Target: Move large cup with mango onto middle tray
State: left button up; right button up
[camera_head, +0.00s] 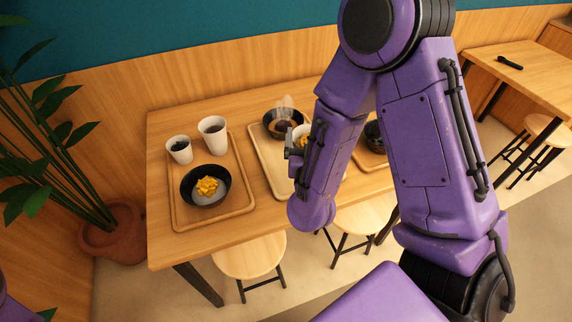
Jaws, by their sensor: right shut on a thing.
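My right gripper (294,146) is over the middle tray, mostly hidden behind my own right arm. It is shut on a white cup with yellow mango (301,134), of which only a part shows. I cannot tell whether this cup touches the tray or hangs just above it. The middle tray (266,170) is light wood, and its right part is hidden by my arm. A dark bowl with brown and pale contents (270,122) stands at its back. My left gripper is not in view.
The left tray (178,222) holds a smaller white cup (180,150), a larger white cup (212,135) and a black bowl with mango (206,187). The right tray (368,160) with a dark bowl is partly behind my arm. Stools (250,256) stand in front.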

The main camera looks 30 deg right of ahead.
aim_at(297, 139)
jog(key=w+f+b, duration=0.1)
jog(key=w+b, duration=0.1)
jog(key=b, duration=0.1)
jog(key=w+f+b, duration=0.1)
jog(key=w, duration=0.1)
jog(key=shift+a+f, duration=0.25)
jog(key=shift+f, duration=0.05)
jog(key=shift+w+b, duration=0.2)
jog(key=shift+b, duration=0.2)
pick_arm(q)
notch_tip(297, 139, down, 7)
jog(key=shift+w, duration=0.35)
pick_arm(e)
jog(key=w+f, duration=0.4)
jog(key=f, duration=0.4)
jog(key=shift+w+a, duration=0.25)
jog(key=shift+a, duration=0.15)
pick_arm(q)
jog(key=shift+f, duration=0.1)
pick_arm(e)
jog(key=o, duration=1.4)
jog(key=shift+f, duration=0.15)
